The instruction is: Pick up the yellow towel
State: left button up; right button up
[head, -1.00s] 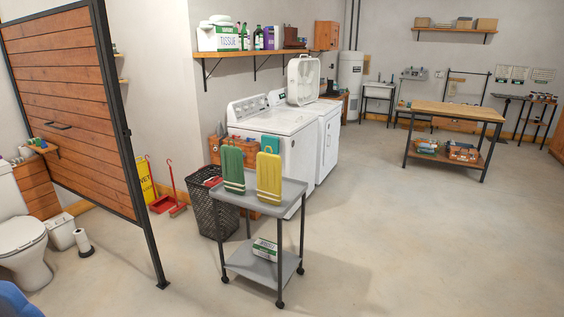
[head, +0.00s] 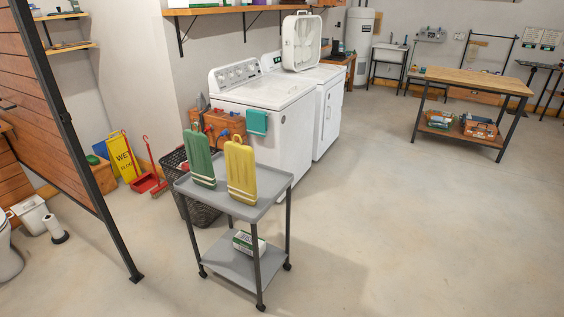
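The yellow towel (head: 241,172) stands upright on the top shelf of a grey wheeled cart (head: 270,196) in the head view. It is folded, with pale stripes near its lower end and a loop at the top. A green towel (head: 200,160) of like shape stands just left of it on the same shelf. Neither of my grippers shows in the head view. Nothing is seen touching the towels.
A white box (head: 248,243) lies on the cart's lower shelf. A dark basket (head: 199,212) stands behind the cart, and a white washer (head: 283,140) is farther back. A wooden partition (head: 50,110) is at left. The floor right of the cart is clear.

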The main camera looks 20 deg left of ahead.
aim_at(240, 159)
jog(key=i+u, duration=0.1)
jog(key=i, duration=0.4)
jog(key=i+l+u, duration=0.1)
jog(key=i, duration=0.4)
jog(key=i+l+u, duration=0.15)
jog(key=i, duration=0.35)
jog(key=i+l+u, duration=0.15)
jog(key=i+u, duration=0.25)
jog(key=i+l+u, duration=0.25)
jog(key=u, duration=0.15)
jog(key=i+l+u, duration=0.25)
jog(key=l+u, duration=0.15)
jog(key=i+l+u, duration=0.2)
jog(key=l+u, duration=0.25)
jog(key=i+l+u, duration=0.15)
jog(key=l+u, duration=0.25)
